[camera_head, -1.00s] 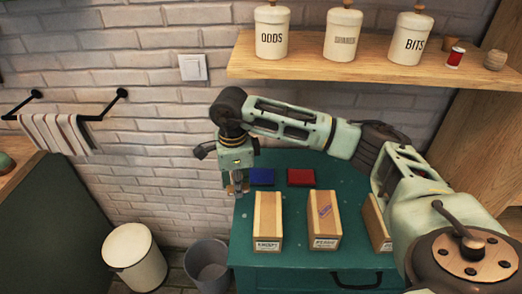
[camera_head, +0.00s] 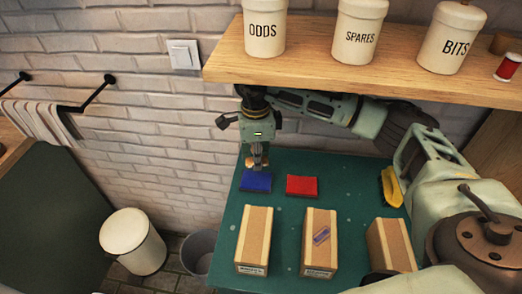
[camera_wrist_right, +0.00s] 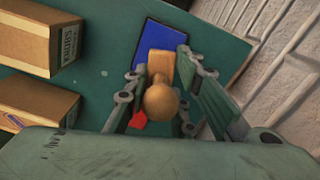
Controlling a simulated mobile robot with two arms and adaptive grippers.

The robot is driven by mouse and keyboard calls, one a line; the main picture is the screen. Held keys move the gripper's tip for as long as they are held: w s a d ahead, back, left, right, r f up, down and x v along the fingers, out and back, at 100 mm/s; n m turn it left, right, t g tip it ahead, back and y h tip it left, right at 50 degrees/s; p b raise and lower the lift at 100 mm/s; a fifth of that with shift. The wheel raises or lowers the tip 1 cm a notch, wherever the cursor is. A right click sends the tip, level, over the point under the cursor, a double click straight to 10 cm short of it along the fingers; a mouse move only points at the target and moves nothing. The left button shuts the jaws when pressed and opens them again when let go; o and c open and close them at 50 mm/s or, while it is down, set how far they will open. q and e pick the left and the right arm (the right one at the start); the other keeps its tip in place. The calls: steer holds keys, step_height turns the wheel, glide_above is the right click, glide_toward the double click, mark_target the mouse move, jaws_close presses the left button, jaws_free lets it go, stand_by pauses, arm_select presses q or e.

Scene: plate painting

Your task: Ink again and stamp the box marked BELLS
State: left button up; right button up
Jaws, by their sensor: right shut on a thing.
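My right gripper (camera_head: 257,158) points down and is shut on a wooden stamp (camera_wrist_right: 160,90) with a round knob. The stamp is at the blue ink pad (camera_head: 256,182), which also shows in the wrist view (camera_wrist_right: 163,36). I cannot tell whether its face touches the pad. A red ink pad (camera_head: 302,187) lies to the right. Three cardboard boxes stand in a row: a left box (camera_head: 255,232), a middle box (camera_head: 320,228) with a purplish mark on top, and a right box (camera_head: 395,243), partly hidden by my arm. Their labels are too small or hidden to read surely. My left gripper is not in view.
The green table (camera_head: 345,173) is bare around the pads. A yellow object (camera_head: 391,187) lies at its right. A wooden shelf (camera_head: 340,67) with labelled canisters hangs above my right arm. A white bin (camera_head: 132,240) and a grey bin (camera_head: 200,252) stand on the floor at left.

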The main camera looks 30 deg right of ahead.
mark_target(256, 180)
steer(key=shift+s+a+f, duration=0.1)
steer(key=shift+a+f, duration=0.1)
steer(key=shift+s+a+f+b, duration=0.1)
steer(key=shift+a+f+b, duration=0.05)
steer(key=shift+f+b, duration=0.45)
steer(key=f+b, duration=0.1)
steer(key=f, duration=0.2)
steer(key=shift+d, duration=0.2)
steer(key=shift+f+b, duration=0.3)
steer(key=shift+f, duration=0.2)
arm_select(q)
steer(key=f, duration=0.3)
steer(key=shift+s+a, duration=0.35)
arm_select(e)
steer(key=shift+f, duration=0.1)
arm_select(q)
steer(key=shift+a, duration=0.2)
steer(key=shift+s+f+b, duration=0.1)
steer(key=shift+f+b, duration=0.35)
arm_select(e)
steer(key=shift+f, duration=0.45)
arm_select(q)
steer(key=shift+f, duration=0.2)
arm_select(e)
steer(key=shift+f, duration=0.1)
